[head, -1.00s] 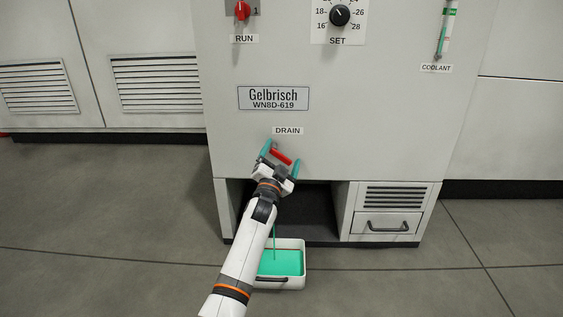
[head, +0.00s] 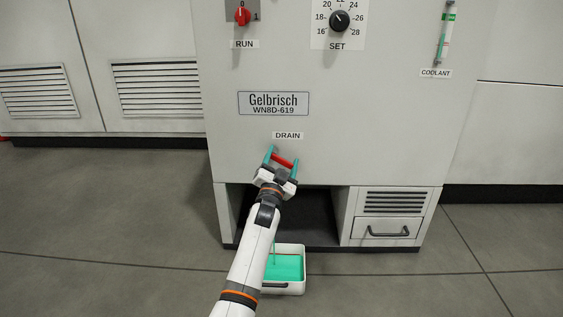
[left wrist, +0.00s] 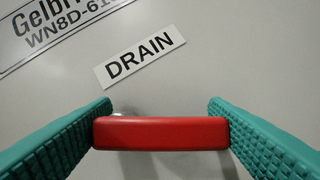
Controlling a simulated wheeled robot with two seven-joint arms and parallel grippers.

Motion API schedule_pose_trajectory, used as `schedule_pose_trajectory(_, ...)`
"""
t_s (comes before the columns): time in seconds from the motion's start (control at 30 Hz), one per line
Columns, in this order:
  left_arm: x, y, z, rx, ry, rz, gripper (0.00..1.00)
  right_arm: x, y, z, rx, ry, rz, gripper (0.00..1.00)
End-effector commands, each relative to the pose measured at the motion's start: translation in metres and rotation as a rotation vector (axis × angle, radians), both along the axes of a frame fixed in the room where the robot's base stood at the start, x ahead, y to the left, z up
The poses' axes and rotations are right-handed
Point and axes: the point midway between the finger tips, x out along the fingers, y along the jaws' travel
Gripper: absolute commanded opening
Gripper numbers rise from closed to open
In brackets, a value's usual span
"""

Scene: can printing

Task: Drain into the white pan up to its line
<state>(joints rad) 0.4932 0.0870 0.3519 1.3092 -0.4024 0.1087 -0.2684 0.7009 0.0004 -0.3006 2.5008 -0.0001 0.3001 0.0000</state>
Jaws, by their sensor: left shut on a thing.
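The red drain handle (head: 283,161) is on the grey machine front below the DRAIN label, tilted down to the right. My left gripper (head: 283,160) is shut on it, with a teal finger at each end; the handle also shows between the fingers in the left wrist view (left wrist: 160,133). The white pan (head: 299,288) stands on the floor below, partly hidden by my left arm. It holds teal liquid (head: 290,270). A thin teal stream falls into it. A reddish line shows on its inner back wall, just above the liquid. My right gripper is not in view.
The machine has a RUN switch (head: 242,17), a SET dial (head: 340,20) and a COOLANT gauge (head: 446,40) higher up. A drawer (head: 388,229) is right of the dark opening behind the pan. The floor around the pan is clear.

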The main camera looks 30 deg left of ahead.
Motion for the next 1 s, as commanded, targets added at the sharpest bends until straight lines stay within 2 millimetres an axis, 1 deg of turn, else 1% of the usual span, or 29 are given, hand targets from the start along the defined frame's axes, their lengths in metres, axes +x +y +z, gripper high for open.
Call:
schedule_pose_trajectory(0.03, 0.001, -0.002, 0.0, -0.033, -0.016, -0.003, 0.46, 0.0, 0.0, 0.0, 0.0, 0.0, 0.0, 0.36)
schedule_pose_trajectory(0.4, 0.002, -0.005, 0.009, -0.28, -0.166, -0.003, 0.46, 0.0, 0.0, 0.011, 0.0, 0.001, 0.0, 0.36)
schedule_pose_trajectory(0.6, 0.002, -0.004, 0.012, -0.386, -0.231, -0.003, 0.46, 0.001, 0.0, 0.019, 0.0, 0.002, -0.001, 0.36)
schedule_pose_trajectory(0.8, 0.002, -0.004, 0.013, -0.454, -0.273, -0.002, 0.46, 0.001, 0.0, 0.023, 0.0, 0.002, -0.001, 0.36)
schedule_pose_trajectory(1.0, 0.002, -0.004, 0.014, -0.481, -0.291, -0.002, 0.46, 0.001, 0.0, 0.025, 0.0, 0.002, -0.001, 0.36)
